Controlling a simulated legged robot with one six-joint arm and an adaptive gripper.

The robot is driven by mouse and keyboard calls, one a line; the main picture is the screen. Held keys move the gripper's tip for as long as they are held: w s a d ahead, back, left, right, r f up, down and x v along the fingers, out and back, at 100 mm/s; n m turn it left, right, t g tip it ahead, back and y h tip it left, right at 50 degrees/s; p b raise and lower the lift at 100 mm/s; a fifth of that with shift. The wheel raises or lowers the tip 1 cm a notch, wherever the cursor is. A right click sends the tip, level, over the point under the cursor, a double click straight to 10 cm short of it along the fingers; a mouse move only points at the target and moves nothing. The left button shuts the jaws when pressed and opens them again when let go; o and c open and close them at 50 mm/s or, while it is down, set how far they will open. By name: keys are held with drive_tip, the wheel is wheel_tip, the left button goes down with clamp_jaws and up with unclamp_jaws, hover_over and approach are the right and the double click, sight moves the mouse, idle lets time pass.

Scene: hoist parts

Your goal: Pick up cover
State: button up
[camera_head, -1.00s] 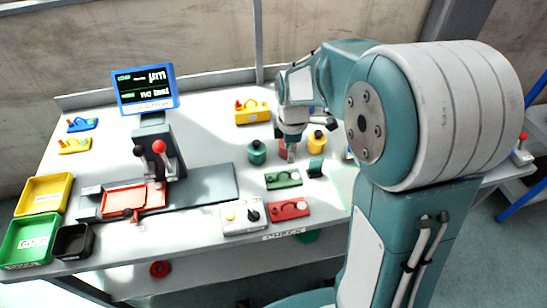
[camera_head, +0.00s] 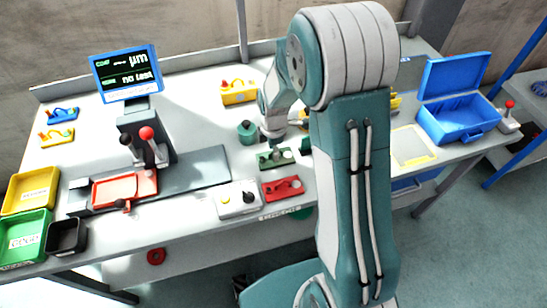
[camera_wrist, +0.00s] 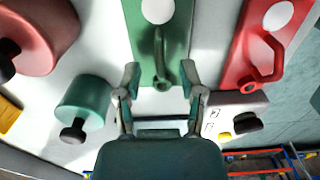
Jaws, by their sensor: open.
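A flat green plate with a small raised handle (camera_wrist: 155,30), which looks like a cover, lies on the table. In the wrist view it is straight ahead, its handle end between the fingertips. In the head view the green plate (camera_head: 268,159) lies under my gripper (camera_head: 272,138), partly hidden by it. My gripper (camera_wrist: 160,82) is open and empty, with one finger on each side of the handle. I cannot tell whether the fingers touch it. A similar red plate (camera_wrist: 262,45) lies to the right; it also shows in the head view (camera_head: 283,188).
A green knobbed pot (camera_head: 247,132) stands close left of my gripper. A grey box with knobs (camera_head: 238,198) is in front. A lever fixture (camera_head: 150,160) and display (camera_head: 126,73) stand left. An open blue case (camera_head: 455,118) is at right.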

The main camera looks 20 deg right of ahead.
drive_tip(key=shift+d+f, duration=0.3)
drive_tip(key=shift+f, duration=0.05)
drive_tip(key=c, duration=0.7)
drive_tip(key=shift+a, duration=0.15)
clamp_jaws()
drive_tip(key=shift+r, duration=0.15)
